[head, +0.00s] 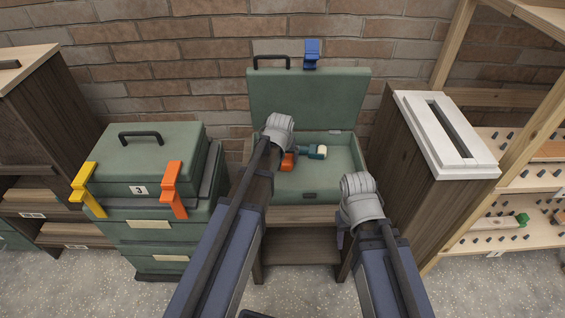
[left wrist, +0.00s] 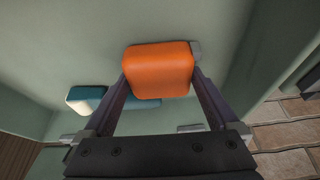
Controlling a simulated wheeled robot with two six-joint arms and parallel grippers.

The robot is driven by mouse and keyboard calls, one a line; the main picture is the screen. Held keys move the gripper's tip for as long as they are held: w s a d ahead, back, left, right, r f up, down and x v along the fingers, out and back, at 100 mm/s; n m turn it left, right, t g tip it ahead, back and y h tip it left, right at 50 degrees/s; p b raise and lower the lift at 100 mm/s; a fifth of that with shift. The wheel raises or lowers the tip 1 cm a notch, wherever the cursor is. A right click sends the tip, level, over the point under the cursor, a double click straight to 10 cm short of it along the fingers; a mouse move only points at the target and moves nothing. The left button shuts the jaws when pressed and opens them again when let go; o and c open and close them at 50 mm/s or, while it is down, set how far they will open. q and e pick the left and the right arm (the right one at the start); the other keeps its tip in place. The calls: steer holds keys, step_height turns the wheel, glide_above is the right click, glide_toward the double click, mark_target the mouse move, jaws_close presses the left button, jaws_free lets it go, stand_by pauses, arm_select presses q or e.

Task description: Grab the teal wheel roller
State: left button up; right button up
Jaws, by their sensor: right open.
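The teal wheel roller (head: 316,152), teal with a cream end, lies in the open green toolbox (head: 347,157). In the left wrist view the roller (left wrist: 86,97) is to the left, partly behind a finger. An orange block (head: 288,161) sits beside it in the box. In the left wrist view the orange block (left wrist: 160,70) is between the fingertips of my left gripper (left wrist: 161,84); I cannot tell whether they press on it. The roller is outside these fingers. My right gripper (head: 342,238) is open, in front of the toolbox's right side, mostly hidden by its wrist.
The toolbox stands on a wooden stand (head: 300,247); a blue clamp (head: 312,53) is on its raised lid. Stacked green cases (head: 150,200) with yellow and orange clips stand left. A dark wood cabinet with a white slotted top (head: 410,110) and wooden shelving (head: 515,180) stand right.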

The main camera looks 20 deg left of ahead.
arm_select(q)
steer(key=c, duration=1.1)
steer(key=shift+o, duration=0.2)
steer(key=shift+r, duration=0.15)
step_height(320, 180, up, 10)
steer(key=p, duration=1)
